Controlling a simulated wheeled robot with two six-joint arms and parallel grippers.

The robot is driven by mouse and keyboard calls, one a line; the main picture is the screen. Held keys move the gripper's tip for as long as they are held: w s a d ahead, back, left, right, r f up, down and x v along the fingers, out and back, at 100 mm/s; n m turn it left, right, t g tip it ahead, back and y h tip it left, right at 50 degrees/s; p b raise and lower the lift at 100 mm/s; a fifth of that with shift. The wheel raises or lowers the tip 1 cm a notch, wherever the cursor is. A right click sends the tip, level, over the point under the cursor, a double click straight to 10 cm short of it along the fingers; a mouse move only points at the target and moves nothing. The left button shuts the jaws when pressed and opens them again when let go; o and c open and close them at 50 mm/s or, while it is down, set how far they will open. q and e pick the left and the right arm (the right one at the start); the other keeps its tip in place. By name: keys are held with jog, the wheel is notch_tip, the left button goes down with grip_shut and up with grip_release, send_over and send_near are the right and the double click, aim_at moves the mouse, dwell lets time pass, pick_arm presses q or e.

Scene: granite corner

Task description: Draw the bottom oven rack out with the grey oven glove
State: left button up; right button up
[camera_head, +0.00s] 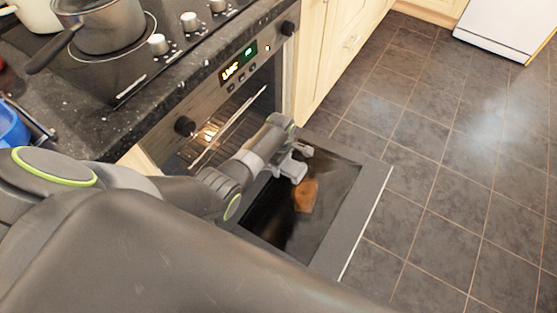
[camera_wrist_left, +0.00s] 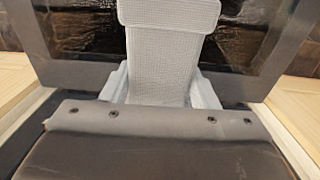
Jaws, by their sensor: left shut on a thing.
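The oven (camera_head: 222,110) is open, with its door (camera_head: 345,220) folded down flat in the head view. A pale bar (camera_head: 230,125) crosses the lit oven mouth; I cannot tell whether it belongs to a rack. The bottom rack cannot be made out clearly. My left gripper (camera_head: 297,160) is above the open door, in front of the oven mouth. It is shut on the grey oven glove (camera_wrist_left: 165,65), a pale ribbed cloth that fills the space between the fingers in the left wrist view. My right gripper is not in view.
A dark hob with a grey pan (camera_head: 110,25) is on the granite worktop (camera_head: 95,115) above the oven. A blue object (camera_head: 12,128) is at its left. Cream cupboards (camera_head: 335,50) stand beyond the oven. The tiled floor (camera_head: 440,180) right of the door is clear.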

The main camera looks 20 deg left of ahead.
aim_at(299, 170)
pick_arm(q)
jog(key=shift+d, duration=0.15)
jog(key=shift+s+d+r+p, duration=0.15)
jog(key=shift+d+p, duration=0.2)
jog(key=shift+d, duration=0.7)
jog(key=shift+s+d+p, duration=0.2)
jog(key=shift+d+p, duration=0.1)
jog(key=shift+d, duration=1.6)
jog(key=shift+s+d, duration=0.25)
jog(key=shift+d, duration=1.2)
jog(key=shift+s+d, duration=0.2)
jog(key=shift+d, duration=1.25)
